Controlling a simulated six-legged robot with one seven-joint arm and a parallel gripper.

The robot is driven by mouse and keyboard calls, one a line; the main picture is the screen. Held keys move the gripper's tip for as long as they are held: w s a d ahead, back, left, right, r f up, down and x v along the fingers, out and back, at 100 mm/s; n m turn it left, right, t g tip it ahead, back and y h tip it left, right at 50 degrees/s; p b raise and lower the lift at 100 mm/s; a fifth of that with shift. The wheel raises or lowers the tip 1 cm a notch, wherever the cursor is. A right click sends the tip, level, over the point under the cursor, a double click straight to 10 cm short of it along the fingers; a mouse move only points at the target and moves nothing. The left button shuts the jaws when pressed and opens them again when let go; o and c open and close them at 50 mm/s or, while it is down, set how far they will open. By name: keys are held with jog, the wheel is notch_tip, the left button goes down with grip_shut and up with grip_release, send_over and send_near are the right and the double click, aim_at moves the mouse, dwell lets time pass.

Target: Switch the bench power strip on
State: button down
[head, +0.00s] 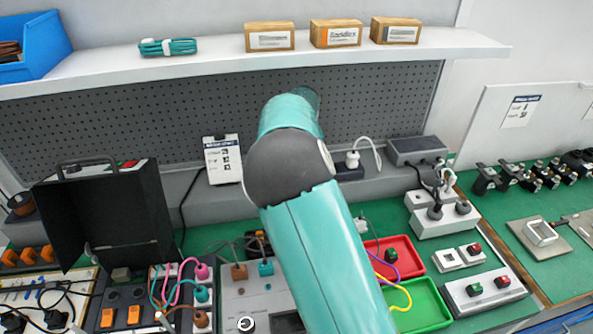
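A dark block with a white plug and cord in it (350,172) sits on the grey ledge at the back of the bench, just right of my arm's elbow. It looks like part of the power strip, but my arm covers its left side, and I cannot make out a switch or its position. My teal arm rises from the bottom middle and bends at a dark joint in front of the pegboard. My gripper is hidden behind the arm, so its state does not show.
A grey box (416,150) stands right of the plug on the ledge. An open black case (105,215) stands at left. Red (412,252) and green (440,318) trays lie right of my arm. A white shelf (200,68) with small boxes overhangs the back.

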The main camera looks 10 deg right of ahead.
jog(key=shift+f, duration=0.85)
dwell(0.9)
jog(key=shift+r, duration=3.55)
jog(key=shift+s, duration=0.15)
